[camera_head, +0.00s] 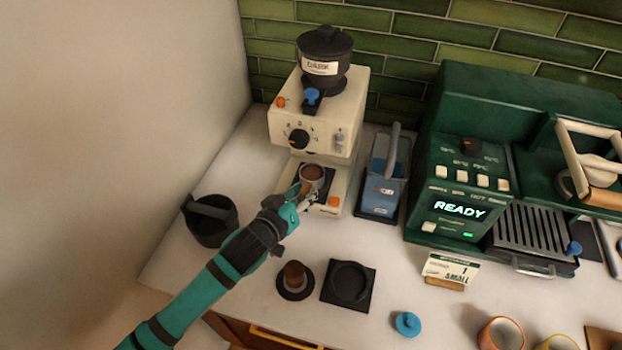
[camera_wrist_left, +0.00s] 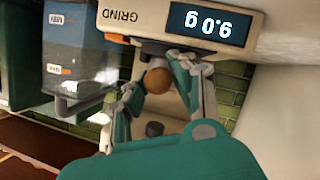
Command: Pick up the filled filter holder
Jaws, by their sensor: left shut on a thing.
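The filter holder (camera_head: 312,173) sits on the front platform of the cream grinder (camera_head: 318,118), with brown grounds showing in its round basket. My left gripper (camera_head: 300,194) is at the near side of the holder, over its handle. In the left wrist view, my left gripper's fingers (camera_wrist_left: 160,88) are shut on the brown, rounded handle end (camera_wrist_left: 157,80) of the filter holder. The fingers hide much of the handle in the head view. My right gripper is in neither view.
A black knock bin (camera_head: 212,220) stands left of my left arm. A blue container (camera_head: 383,180) stands close to the grinder's right. A tamper (camera_head: 295,280) and a black tamping mat (camera_head: 349,286) lie in front. The green coffee machine (camera_head: 470,170) is at right.

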